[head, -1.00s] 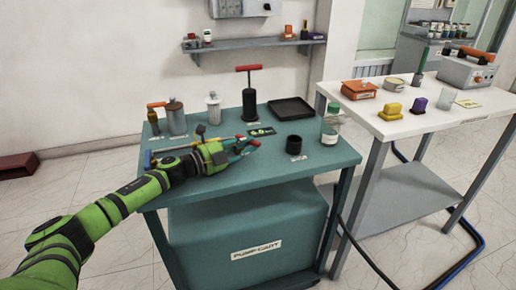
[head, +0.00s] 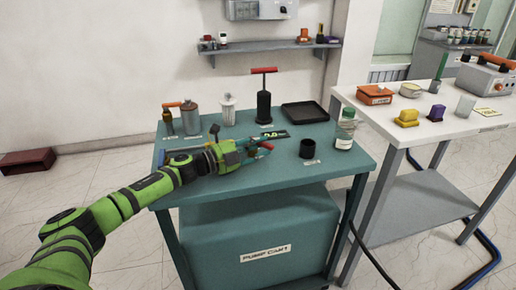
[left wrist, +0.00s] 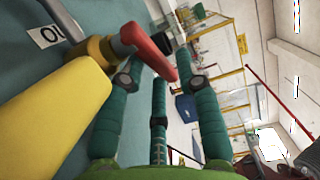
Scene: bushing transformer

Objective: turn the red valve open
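The red valve handle (left wrist: 150,50) is a short lever in the left wrist view, joined to a metal stem beside a yellow cylinder (left wrist: 50,120). In the head view only a small red bit (head: 266,145) shows at my fingertips. My left gripper (head: 258,150) is low over the teal pump cart's top. In the left wrist view my left gripper (left wrist: 158,62) has its teal fingers spread apart, with the red lever's free end between or just in front of the tips. I cannot tell whether they touch it. My right gripper is not in view.
The teal cart (head: 330,165) also carries a red-handled hand pump (head: 264,105), a black tray (head: 305,112), a black cup (head: 307,148) and a clear bottle (head: 345,130). A white table (head: 440,125) with small objects stands to the right.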

